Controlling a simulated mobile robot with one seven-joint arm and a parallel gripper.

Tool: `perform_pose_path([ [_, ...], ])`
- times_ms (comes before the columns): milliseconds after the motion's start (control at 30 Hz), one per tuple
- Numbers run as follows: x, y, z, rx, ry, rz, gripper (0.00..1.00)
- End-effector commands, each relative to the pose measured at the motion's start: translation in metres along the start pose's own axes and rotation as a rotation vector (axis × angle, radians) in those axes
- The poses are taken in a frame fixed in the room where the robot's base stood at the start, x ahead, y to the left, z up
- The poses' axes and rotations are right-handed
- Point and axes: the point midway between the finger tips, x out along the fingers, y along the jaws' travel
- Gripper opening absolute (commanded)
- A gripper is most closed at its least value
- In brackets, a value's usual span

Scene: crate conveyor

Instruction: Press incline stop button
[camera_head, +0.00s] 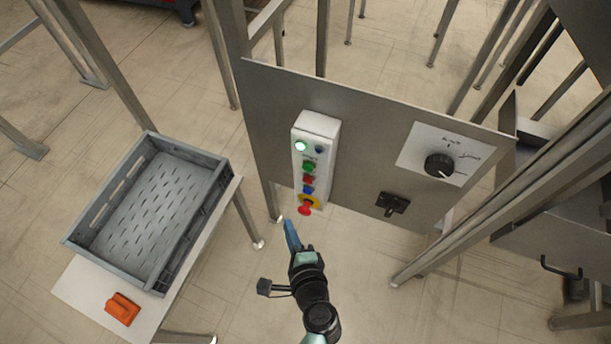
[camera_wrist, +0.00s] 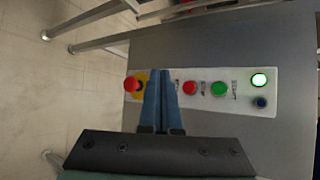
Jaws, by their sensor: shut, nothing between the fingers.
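A white button box (camera_head: 325,153) is mounted upright on the grey panel. It bears a lit green light (camera_head: 300,146), a small blue button (camera_head: 319,149), a green button (camera_head: 309,167), a red button (camera_head: 308,180), a lower blue button (camera_head: 307,190) and a red mushroom button (camera_head: 304,209) on yellow. Their labels are too small to read. My gripper (camera_head: 288,223), with blue fingers, is shut and empty, just below and left of the mushroom button. In the wrist view, the fingers (camera_wrist: 161,74) lie between the mushroom button (camera_wrist: 131,84) and the red button (camera_wrist: 190,88), hiding the lower blue button.
The grey panel (camera_head: 270,120) also carries a black rotary knob (camera_head: 439,165) and a black switch (camera_head: 391,204) on the right. A grey crate (camera_head: 218,185) stands on a white table (camera_head: 82,287) at left, beside an orange object (camera_head: 122,309). Metal posts flank the panel.

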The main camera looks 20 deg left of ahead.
Motion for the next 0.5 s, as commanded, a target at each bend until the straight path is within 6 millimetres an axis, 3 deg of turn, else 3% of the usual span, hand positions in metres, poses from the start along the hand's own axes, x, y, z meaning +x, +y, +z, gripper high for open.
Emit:
perform_pose_path([
  [267, 0.001, -0.002, -0.001, -0.004, 0.0, -0.001, 0.0],
  [500, 0.016, -0.013, -0.012, -0.007, 0.0, -0.002, 0.0],
])
